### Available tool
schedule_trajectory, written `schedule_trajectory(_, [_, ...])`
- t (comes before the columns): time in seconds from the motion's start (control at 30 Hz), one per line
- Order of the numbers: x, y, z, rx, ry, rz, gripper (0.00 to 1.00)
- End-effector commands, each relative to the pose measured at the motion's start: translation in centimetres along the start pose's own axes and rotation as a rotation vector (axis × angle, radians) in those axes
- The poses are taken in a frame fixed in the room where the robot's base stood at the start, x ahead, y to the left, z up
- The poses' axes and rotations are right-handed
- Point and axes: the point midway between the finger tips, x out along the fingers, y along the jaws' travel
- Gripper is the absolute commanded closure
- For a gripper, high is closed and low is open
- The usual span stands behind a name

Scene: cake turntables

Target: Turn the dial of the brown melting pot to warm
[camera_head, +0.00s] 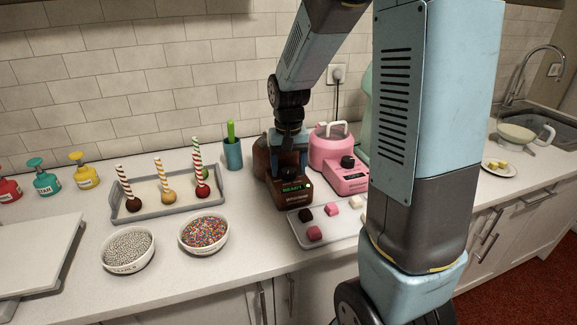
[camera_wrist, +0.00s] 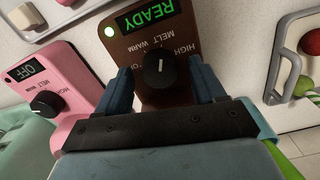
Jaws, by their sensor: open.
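The brown melting pot (camera_head: 292,200) stands on the counter, with a lit green READY display. Its front panel (camera_wrist: 145,20) fills the upper middle of the wrist view, with READY, a green light and the labels HIGH, MELT and WARM. Its black dial (camera_wrist: 160,70) has a white mark pointing up in that view, towards the labels; I cannot tell exactly which one. My gripper (camera_wrist: 162,78) is open, with one blue finger on each side of the dial. Small gaps show between fingers and dial. In the head view my gripper (camera_head: 290,160) hangs over the pot and hides much of it.
A pink melting pot (camera_head: 345,178) reading OFF stands close by on the right. A tray of pink, brown and white pieces (camera_head: 298,233) lies in front. A green-handled cup (camera_head: 233,152), a cake-pop tray (camera_head: 215,190) and sprinkle bowls (camera_head: 204,251) are on the left.

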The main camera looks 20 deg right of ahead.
Motion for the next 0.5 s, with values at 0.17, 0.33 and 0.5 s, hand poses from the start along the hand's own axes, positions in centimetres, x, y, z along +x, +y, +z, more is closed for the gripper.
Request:
schedule_trajectory(0.17, [0.08,0.00,0.01,0.000,0.000,0.000,0.31])
schedule_trajectory(0.33, [0.06,0.00,0.01,0.000,0.000,0.000,0.39])
schedule_trajectory(0.5, [0.05,0.00,0.01,0.000,0.000,0.000,0.55])
